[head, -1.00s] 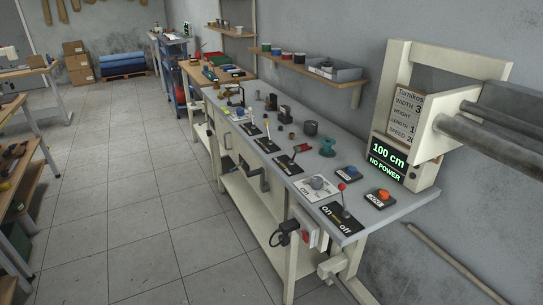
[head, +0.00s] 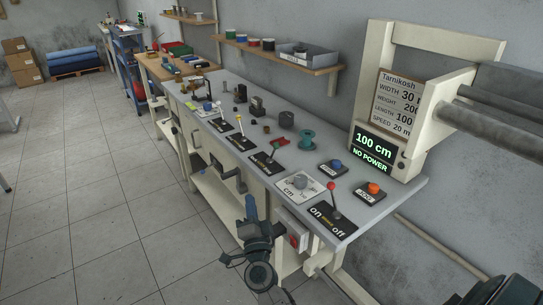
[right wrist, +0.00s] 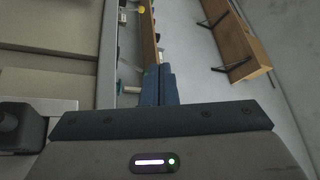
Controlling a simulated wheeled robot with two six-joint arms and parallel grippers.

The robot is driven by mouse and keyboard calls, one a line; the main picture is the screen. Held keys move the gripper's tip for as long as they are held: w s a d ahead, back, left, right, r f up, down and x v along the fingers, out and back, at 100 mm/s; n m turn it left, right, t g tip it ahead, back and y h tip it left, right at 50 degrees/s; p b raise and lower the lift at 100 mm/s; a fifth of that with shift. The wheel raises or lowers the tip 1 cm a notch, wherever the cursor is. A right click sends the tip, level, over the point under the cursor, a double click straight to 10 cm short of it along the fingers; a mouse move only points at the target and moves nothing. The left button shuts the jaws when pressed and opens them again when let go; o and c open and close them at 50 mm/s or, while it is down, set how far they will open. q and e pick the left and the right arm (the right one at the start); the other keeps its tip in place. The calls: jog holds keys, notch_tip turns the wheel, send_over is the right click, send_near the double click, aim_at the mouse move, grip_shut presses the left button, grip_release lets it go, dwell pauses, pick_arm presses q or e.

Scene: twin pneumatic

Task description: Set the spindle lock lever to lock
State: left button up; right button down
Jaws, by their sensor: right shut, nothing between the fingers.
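A row of small levers on dark label plates stands along the front of the grey workbench (head: 372,215) in the head view. The nearest is a red-knobbed lever (head: 333,187) on an on/off plate (head: 328,221). Farther back are a lever on a dark plate (head: 265,160) and a yellow-tipped lever (head: 239,121). The other plates' words are too small to read, so I cannot tell which is the spindle lock lever. My right gripper (head: 250,205) is shut and empty in front of the bench edge, fingers upward. Its blue fingers show in the right wrist view (right wrist: 159,85). My left gripper is out of view.
A dial on a cm plate (head: 300,187), a blue button (head: 336,165) and an orange button (head: 373,188) sit nearby. A display (head: 373,148) reads "100 cm" and "NO POWER".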

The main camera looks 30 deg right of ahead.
aim_at(274, 151)
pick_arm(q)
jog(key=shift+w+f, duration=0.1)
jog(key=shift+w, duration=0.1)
pick_arm(e)
jog(key=d+r+m+g+h, duration=0.3)
jog(key=d+m+g+h, duration=0.2)
jog(key=m, duration=0.8)
jog(key=shift+s+d+r+g+h, duration=0.2)
jog(key=shift+d+r+g+h, duration=0.2)
jog(key=shift+g+h, duration=1.05)
jog(key=shift+g+y, duration=0.25)
jog(key=p+x, duration=0.1)
jog(key=x, duration=0.5)
jog(key=shift+r, duration=0.2)
jog(key=p+x, duration=0.1)
jog(key=x, duration=0.2)
jog(key=shift+w+d, duration=0.2)
jog(key=shift+d, duration=0.05)
jog(key=w, duration=0.3)
jog(key=shift+w+d+r, duration=0.15)
jog(key=shift+d+r, duration=0.05)
jog(key=shift+d, duration=0.15)
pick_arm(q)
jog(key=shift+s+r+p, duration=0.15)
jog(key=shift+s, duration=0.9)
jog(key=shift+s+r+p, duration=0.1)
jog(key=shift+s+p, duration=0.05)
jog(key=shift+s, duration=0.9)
pick_arm(e)
jog(key=shift+w, duration=0.4)
